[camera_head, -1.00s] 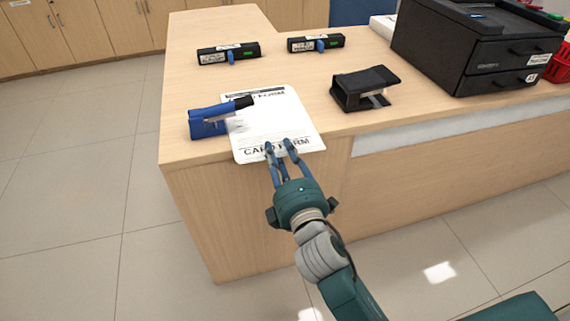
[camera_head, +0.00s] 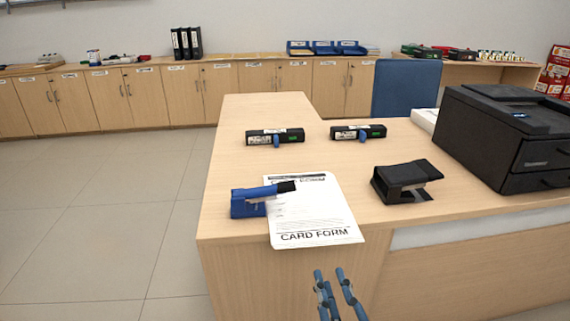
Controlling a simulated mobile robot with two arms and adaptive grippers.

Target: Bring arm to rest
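My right gripper (camera_head: 338,296) shows at the bottom of the head view, in front of the counter's front side. Its blue fingers are apart with nothing between them; the rest of the arm is below the picture. The card form (camera_head: 318,222) lies on the counter (camera_head: 235,180), its near edge reaching the counter's front edge. The gripper is apart from the form. A blue stapler-like device (camera_head: 248,204) stands at the form's left edge, partly over it. My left gripper is not in view.
A black stapler-like device (camera_head: 405,181) and two black devices with blue handles (camera_head: 275,137) (camera_head: 358,132) stand on the counter. A black printer-like unit (camera_head: 500,130) is at the right. A blue chair (camera_head: 406,88) stands behind. Floor at left is clear.

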